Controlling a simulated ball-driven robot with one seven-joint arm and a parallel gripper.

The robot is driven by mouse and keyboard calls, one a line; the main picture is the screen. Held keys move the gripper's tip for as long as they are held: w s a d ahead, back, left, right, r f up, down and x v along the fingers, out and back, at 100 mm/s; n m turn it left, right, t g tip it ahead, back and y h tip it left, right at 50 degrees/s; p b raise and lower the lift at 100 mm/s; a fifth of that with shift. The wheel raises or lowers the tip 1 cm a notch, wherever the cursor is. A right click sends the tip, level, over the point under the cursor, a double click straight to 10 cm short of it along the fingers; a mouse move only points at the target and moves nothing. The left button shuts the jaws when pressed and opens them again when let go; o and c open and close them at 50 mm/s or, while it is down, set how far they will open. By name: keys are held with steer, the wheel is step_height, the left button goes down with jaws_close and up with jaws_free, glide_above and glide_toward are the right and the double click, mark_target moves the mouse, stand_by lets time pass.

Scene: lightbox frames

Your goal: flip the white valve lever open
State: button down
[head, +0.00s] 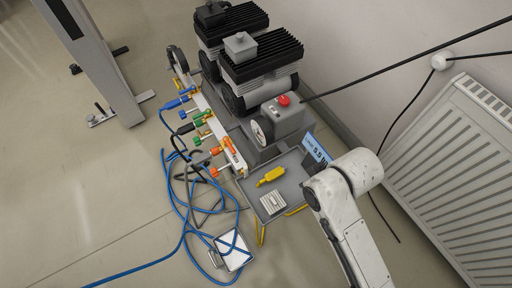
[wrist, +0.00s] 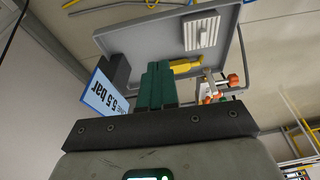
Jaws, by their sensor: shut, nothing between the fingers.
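The valve manifold (head: 215,125) is a pale bar with blue (head: 180,102), green (head: 203,117) and orange (head: 229,148) valve parts, left of the compressors in the head view. I cannot single out a white lever on it or tell its position. In the wrist view the orange-handled valve end (wrist: 228,84) shows to the right of my fingers. My gripper (wrist: 158,72) has green fingers closed together and empty, apart from the valves, in front of the grey tray. In the head view my arm shows at the right, but the fingers are hidden.
The grey tray (head: 290,186) holds a yellow tool (head: 270,176) and a pale ribbed block (head: 273,202). A blue 5.5 bar sign (head: 317,149) stands beside it. Compressors (head: 262,62), a radiator (head: 460,150) and loose blue hoses (head: 178,225) surround it.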

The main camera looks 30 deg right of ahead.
steer(key=w+r+y+p, duration=0.2)
steer(key=w+r+p, duration=0.3)
steer(key=r+p, duration=0.15)
steer(key=w+d+f+m+g+y+p, duration=0.1)
steer(key=w+d+f+m+y, duration=0.2)
steer(key=w+f+y, duration=0.3)
steer(key=shift+w+d+y, duration=0.4)
steer(key=shift+w+d, duration=0.35)
steer(key=b, duration=0.1)
glide_toward(246, 172)
steer(key=f, duration=0.2)
steer(key=d+f, duration=0.1)
steer(key=f, duration=0.1)
steer(key=shift+w+d, duration=0.15)
steer(key=shift+w, duration=0.05)
steer(key=a, duration=0.1)
steer(key=w+a, duration=0.1)
steer(key=a, duration=0.1)
steer(key=shift+a+f, duration=0.1)
steer(key=shift+a, duration=0.05)
steer(key=shift+w+a, duration=0.1)
steer(key=shift+a, duration=0.5)
